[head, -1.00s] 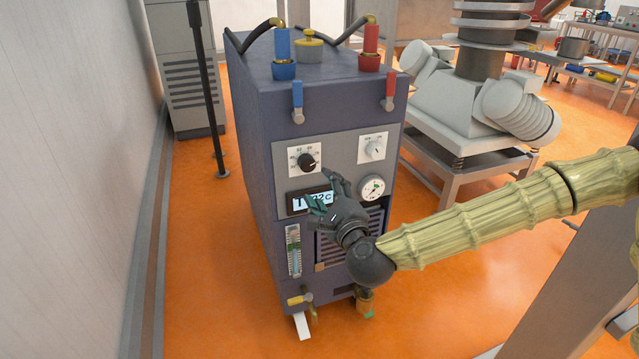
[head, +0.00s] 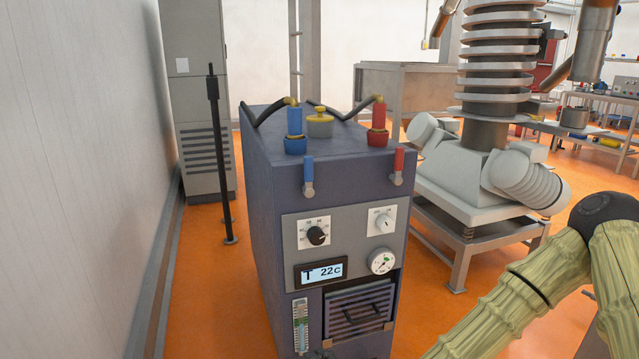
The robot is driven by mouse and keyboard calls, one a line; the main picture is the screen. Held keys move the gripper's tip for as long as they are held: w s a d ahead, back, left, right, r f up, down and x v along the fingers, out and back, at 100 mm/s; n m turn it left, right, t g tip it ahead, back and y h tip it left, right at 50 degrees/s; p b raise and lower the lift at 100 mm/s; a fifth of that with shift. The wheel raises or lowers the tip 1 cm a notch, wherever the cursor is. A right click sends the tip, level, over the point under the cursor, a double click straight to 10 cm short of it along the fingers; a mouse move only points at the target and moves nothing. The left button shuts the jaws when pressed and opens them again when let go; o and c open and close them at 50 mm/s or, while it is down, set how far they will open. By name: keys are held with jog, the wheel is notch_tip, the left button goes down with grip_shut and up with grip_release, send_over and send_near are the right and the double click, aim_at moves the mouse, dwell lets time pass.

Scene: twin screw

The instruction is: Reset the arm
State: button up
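My arm (head: 500,310) shows at the lower right in the head view, bent at a dark elbow joint, with its forearm running down out of the bottom edge. My gripper is not clearly in view. A small dark shape at the bottom edge, in front of the machine, is too cut off to identify. The dark blue machine (head: 262,190) stands in the middle. Its front has a black knob (head: 316,236), a white knob (head: 382,222), a round gauge (head: 382,262) and a display (head: 322,273) reading "T 22c".
A blue-handled valve (head: 308,178) and a red-handled valve (head: 397,168) stick out of the machine's upper front. A black post (head: 221,160) and a grey cabinet (head: 197,90) stand left. White equipment on a metal stand (head: 470,245) is at the right. Orange floor (head: 215,300) is clear at left.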

jog(key=s+d+f+n+g+h, duration=0.1)
jog(key=s+d+f+n+g, duration=0.25)
jog(key=s+f, duration=0.5)
jog(key=s+d+f+n+g+h, duration=0.1)
jog(key=s+d+f+n+g, duration=0.25)
jog(key=s+f, duration=0.5)
jog(key=s+d+f+n+g+h, duration=0.2)
jog(key=s+d+f+n, duration=0.1)
jog(key=s+d, duration=0.45)
jog(key=s+d+f+n+g+h, duration=0.2)
jog(key=s+d+f+n, duration=0.15)
jog(key=s+d, duration=0.35)
notch_tip(320, 180, up, 21)
jog(key=w+d+p, duration=0.1)
jog(key=p, duration=2.1)
jog(key=shift+w+r, duration=0.15)
